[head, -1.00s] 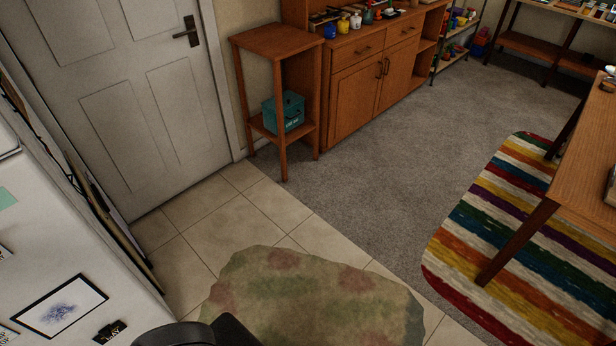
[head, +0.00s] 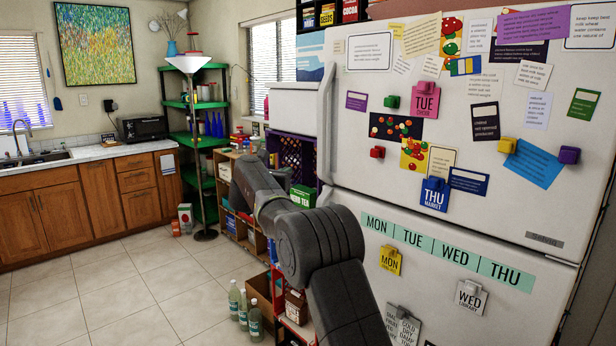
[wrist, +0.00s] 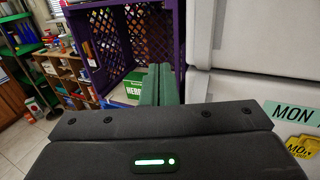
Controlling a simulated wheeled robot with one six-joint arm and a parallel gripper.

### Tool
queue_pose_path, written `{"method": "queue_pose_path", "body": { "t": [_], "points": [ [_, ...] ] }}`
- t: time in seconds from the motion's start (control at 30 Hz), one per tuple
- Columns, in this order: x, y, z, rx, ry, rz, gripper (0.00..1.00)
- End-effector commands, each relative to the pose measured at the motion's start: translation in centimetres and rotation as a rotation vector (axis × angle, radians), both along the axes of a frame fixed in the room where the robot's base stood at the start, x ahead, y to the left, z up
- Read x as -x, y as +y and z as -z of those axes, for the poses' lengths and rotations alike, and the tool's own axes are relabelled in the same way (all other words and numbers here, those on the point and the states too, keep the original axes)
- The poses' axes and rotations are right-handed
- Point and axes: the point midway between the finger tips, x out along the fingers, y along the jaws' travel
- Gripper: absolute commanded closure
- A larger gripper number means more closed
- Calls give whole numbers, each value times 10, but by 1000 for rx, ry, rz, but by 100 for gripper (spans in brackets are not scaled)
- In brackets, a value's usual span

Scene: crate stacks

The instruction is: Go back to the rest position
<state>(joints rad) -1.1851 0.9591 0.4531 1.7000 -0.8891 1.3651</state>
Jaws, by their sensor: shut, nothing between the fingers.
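My gripper (wrist: 160,86) shows in the wrist view as two green fingers close together at the top middle of its dark body, with nothing seen between them. It points toward a purple crate (wrist: 182,45) with a green tea box (wrist: 129,88) behind the fingers. In the head view my dark arm reaches up and left in front of the fridge. The gripper itself cannot be made out clearly there.
A white fridge (head: 545,225) with magnets and notes stands close on the right. The purple crate (head: 296,158) and a wooden shelf unit (head: 228,192) with goods stand behind the arm. Bottles (head: 243,310) stand on the floor near it. Tiled floor (head: 130,285) at left is clear.

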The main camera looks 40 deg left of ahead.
Motion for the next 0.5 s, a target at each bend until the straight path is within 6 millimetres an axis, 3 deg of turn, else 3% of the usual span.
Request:
{"method": "queue_pose_path", "body": {
  "t": [0.2, 0.5],
  "points": [
    [22, 2, 1, 0, 0, 0, 100],
    [25, 2, 0, 0, 0, 1, 100]
  ]
}}
